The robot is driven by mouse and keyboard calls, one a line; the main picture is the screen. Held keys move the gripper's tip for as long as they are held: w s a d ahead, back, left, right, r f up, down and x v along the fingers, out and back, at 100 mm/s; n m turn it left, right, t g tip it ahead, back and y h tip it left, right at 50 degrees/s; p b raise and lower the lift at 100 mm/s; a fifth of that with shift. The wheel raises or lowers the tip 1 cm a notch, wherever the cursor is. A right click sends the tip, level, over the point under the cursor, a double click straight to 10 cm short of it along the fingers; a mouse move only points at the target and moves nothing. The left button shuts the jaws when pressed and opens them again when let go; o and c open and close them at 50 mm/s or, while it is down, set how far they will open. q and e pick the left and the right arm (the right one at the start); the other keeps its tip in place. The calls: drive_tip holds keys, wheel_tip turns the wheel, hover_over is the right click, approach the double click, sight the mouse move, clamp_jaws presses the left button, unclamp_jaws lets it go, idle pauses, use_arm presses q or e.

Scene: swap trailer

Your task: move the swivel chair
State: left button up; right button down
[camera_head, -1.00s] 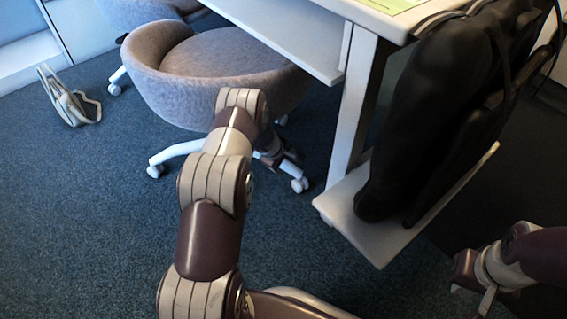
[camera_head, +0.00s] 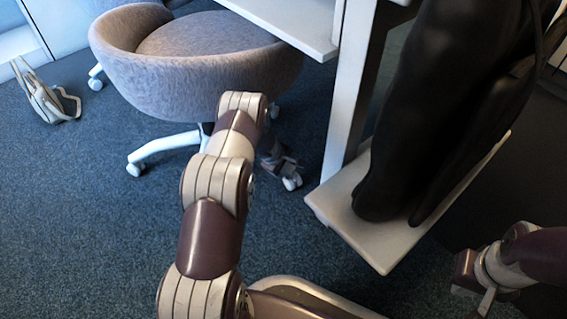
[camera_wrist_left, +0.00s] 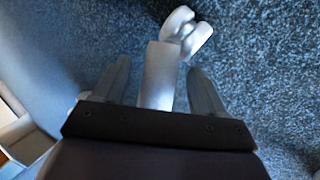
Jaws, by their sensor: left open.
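The grey upholstered swivel chair (camera_head: 200,72) stands on the blue carpet at upper left in the head view. It has a white star base with casters. My left gripper (camera_head: 284,168) is low at the chair's right front, by a base leg and caster; my own arm hides part of it. In the left wrist view, my left gripper (camera_wrist_left: 158,82) is open, with a white chair leg (camera_wrist_left: 161,72) between its fingers and a caster (camera_wrist_left: 188,32) beyond the tips. My right gripper (camera_head: 466,278) is at lower right, away from the chair; its fingers are unclear.
A white desk (camera_head: 300,22) stands right of and behind the chair. Its low white shelf (camera_head: 385,240) holds a large black bag (camera_head: 425,110). A light bag (camera_head: 45,100) lies on the floor at far left. The carpet left of my arm is clear.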

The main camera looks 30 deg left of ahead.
use_arm(q)
drive_tip(key=shift+w+f, duration=0.2)
drive_tip(key=shift+f, duration=0.2)
use_arm(e)
drive_tip(key=shift+w+f, duration=0.15)
drive_tip(key=shift+f, duration=0.15)
use_arm(q)
clamp_jaws()
